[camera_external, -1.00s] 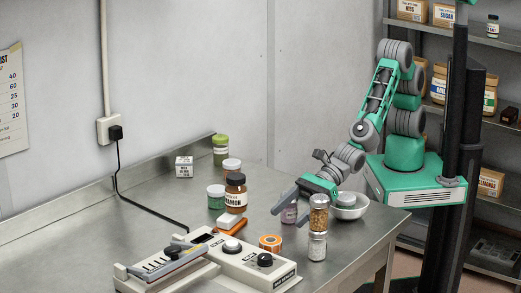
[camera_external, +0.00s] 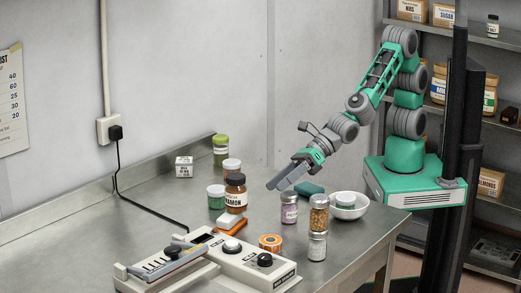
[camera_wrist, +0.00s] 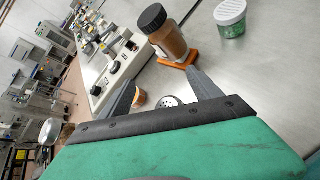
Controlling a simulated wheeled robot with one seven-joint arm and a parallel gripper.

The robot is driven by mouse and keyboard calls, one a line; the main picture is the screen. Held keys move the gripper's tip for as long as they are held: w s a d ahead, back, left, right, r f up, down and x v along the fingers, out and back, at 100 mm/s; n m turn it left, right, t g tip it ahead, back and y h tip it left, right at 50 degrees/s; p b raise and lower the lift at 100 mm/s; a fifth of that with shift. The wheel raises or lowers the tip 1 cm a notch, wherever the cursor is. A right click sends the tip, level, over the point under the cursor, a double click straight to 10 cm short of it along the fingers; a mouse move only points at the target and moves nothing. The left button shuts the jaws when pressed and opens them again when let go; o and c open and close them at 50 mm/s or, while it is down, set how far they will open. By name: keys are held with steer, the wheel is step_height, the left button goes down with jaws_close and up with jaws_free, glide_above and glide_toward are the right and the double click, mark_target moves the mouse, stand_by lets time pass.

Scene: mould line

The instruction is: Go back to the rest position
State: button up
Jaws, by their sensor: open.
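My gripper (camera_external: 284,184) is open and empty, held in the air above the table. It points down and to the left, above and a little left of a jar with a pale lid and purple contents (camera_external: 289,208). In the wrist view my gripper's two dark fingers (camera_wrist: 165,85) stand apart with nothing held between them.
The machine (camera_external: 235,258) stands at the table's front. Spice shakers (camera_external: 318,215), an orange roll (camera_external: 270,243), a white bowl (camera_external: 349,207) and a dark green item (camera_external: 309,189) are close below my arm. Several jars and a small white box (camera_external: 184,167) stand further left.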

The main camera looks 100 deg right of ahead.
steer(key=s+d+m+g+h, duration=0.2)
steer(key=s+d+m, duration=0.1)
steer(key=d+m, duration=0.75)
steer(key=s+d+m+g+h, duration=0.1)
steer(key=s+d+m+h, duration=0.1)
steer(key=d+m, duration=0.85)
steer(key=s+d+m+g+h, duration=0.1)
steer(key=s+d+m+g, duration=0.3)
steer(key=s+d+m, duration=0.8)
steer(key=shift+s+d+m, duration=0.35)
steer(key=shift+s+m, duration=0.35)
steer(key=shift+m, duration=0.1)
